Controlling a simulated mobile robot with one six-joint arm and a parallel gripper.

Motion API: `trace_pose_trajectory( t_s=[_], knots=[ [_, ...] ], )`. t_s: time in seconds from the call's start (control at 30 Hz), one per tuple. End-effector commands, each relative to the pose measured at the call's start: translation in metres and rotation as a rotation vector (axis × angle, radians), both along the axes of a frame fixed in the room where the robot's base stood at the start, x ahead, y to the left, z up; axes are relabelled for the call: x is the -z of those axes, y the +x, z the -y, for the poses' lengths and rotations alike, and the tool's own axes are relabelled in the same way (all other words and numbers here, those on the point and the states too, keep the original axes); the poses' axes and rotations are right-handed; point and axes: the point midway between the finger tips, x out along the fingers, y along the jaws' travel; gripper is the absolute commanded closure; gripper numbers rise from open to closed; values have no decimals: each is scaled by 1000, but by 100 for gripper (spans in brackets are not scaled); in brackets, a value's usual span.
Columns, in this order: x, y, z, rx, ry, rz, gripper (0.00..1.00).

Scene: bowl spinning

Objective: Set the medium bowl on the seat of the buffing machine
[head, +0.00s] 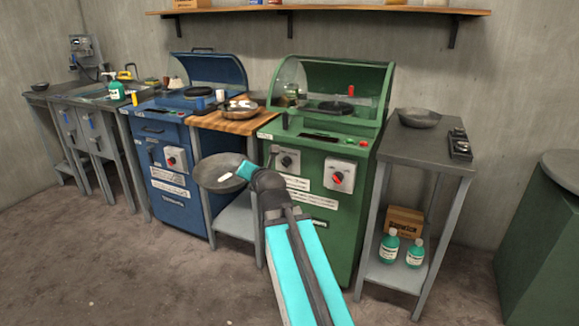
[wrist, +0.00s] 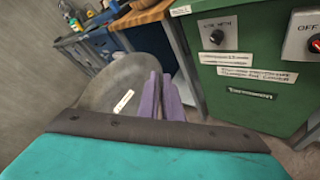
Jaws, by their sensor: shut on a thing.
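My gripper (head: 245,170) is shut on the rim of a dark grey bowl (head: 218,174) with a white label, holding it in the air in front of the machines. In the wrist view the bowl (wrist: 118,88) is left of my purple fingers (wrist: 164,98), tilted. A green machine (head: 318,190) with a raised clear hood has a dark round seat (head: 336,108) inside. A blue machine (head: 172,160) with an open lid has another dark round seat (head: 198,92). The labels are too small to tell which machine buffs.
A grey table (head: 400,150) at right bears another dark bowl (head: 419,117) and a black control box (head: 460,145). A wooden-topped stand (head: 205,121) between the machines holds a bowl (head: 239,110). A shelf (head: 330,9) runs above. The floor in front is clear.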

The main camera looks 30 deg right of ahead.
Motion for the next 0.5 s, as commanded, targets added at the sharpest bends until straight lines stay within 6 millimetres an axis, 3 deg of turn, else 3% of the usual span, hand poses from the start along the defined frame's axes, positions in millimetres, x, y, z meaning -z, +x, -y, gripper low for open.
trace_pose_trajectory(
  t_s=[0.03,0.2,0.33,0.5],
  knots=[
    [0,8,-21,-41,2,2,100],
    [3,22,-74,-147,2,1,100],
    [3,26,-97,-192,1,1,100],
    [4,28,-107,-211,1,1,100]
  ],
)
